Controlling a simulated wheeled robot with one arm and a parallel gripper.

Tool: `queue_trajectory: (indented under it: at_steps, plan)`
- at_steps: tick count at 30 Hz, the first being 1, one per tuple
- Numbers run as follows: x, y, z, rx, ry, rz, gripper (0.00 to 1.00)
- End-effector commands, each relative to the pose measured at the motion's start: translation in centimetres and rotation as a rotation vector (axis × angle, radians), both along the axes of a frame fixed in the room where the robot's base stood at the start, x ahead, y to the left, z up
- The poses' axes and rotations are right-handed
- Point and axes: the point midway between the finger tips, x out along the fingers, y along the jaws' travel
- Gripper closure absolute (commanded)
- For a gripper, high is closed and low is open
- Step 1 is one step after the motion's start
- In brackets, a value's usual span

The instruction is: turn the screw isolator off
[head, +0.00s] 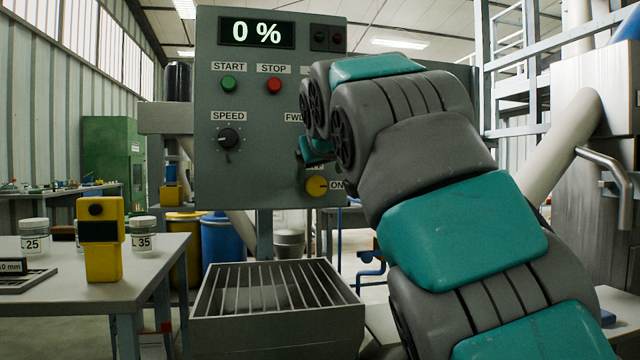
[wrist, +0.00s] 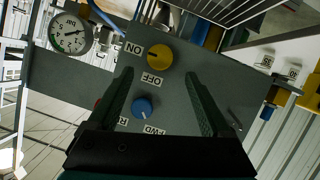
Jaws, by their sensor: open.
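The screw isolator is a yellow rotary knob (head: 317,186) low on the grey control panel (head: 250,160), with an ON label on its right and a mostly hidden OFF label above. Its dark mark appears to point toward ON. The wrist view shows the panel roughly upside down, with the yellow knob (wrist: 159,57), ON to its left and OFF below it. My gripper (wrist: 158,78) is open and empty, its fingers apart in front of the panel. The yellow knob shows beyond the fingertips. In the head view my arm hides most of the gripper.
A blue FWD/REV knob (wrist: 143,107) sits between my fingers in the wrist view. A grated hopper (head: 280,310) stands below.

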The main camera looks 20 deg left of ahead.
Motion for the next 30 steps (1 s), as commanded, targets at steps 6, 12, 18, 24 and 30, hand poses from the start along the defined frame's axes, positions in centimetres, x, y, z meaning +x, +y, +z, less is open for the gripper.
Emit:
queue_trajectory:
  at_steps: [6, 12, 18, 24, 30]
  plan:
    - [2.1, 1.0, -0.9, 0.000, 0.004, 0.001, 0.17]
    - [4.4, 2.0, -1.9, -0.001, 0.004, -0.001, 0.17]
    - [5.8, 2.6, -2.6, 0.000, 0.003, -0.002, 0.17]
    - [6.0, 2.7, -2.6, 0.001, 0.001, -0.002, 0.17]
    - [5.9, 2.7, -2.7, 0.000, 0.002, -0.002, 0.28]
